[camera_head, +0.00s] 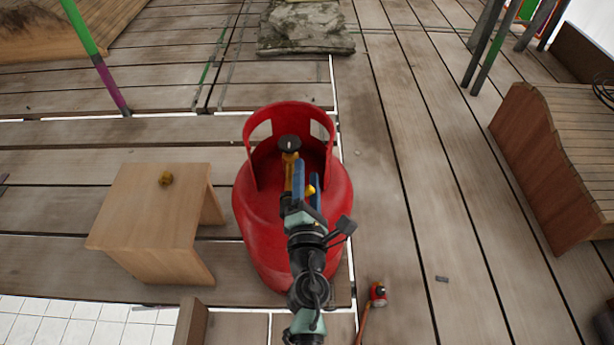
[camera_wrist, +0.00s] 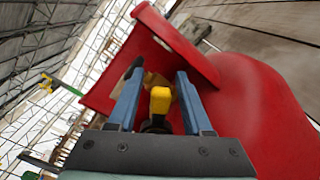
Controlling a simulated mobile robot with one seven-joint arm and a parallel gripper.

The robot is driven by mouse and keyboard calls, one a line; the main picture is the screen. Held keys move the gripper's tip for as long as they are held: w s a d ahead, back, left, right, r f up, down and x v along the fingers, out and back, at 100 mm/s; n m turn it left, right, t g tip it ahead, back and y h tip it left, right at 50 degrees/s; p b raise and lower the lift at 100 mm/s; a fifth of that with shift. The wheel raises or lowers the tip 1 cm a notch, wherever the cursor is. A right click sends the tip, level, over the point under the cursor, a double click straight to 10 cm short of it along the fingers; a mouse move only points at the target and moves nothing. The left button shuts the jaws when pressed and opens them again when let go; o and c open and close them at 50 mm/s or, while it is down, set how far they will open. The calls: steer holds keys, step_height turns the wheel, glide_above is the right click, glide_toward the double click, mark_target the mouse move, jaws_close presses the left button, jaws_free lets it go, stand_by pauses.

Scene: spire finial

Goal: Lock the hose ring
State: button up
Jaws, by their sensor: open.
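A red gas cylinder (camera_head: 335,205) stands upright with a raised collar (camera_head: 290,108) around its top. A brass valve (camera_head: 289,153) with a black knob (camera_head: 289,143) sits inside the collar. My gripper (camera_head: 305,178) reaches over the cylinder top beside the valve. In the wrist view its two blue fingers (camera_wrist: 157,82) are apart, with a yellow piece (camera_wrist: 160,100) showing between them. Brass-coloured metal (camera_wrist: 153,78) shows behind that piece. I cannot tell whether the fingers touch anything. No part is clearly recognisable as the hose ring.
A red fitting on a hose (camera_head: 377,294) lies on the planks at lower right. A wooden bench (camera_head: 545,165) stands at right. The planks between are mostly clear.

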mark_target(310, 191)
jaws_close()
steer(key=shift+f, duration=0.1)
stand_by(0.4)
steer(key=m, duration=0.1)
steer(key=f+m+b, duration=0.1)
steer(key=m, duration=0.2)
steer(key=shift+d+f+m, duration=0.35)
steer(key=shift+m, duration=0.05)
steer(key=m, duration=0.1)
steer(key=f+m+b, duration=0.1)
steer(key=shift+m, duration=0.3)
steer(key=shift+a+f+m+b, duration=0.1)
steer(key=shift+f+m+b, duration=0.25)
steer(key=shift+m, duration=0.55)
steer(key=shift+f+m+b, duration=0.2)
steer(key=shift+m+b, duration=0.1)
steer(key=shift+m, duration=0.6)
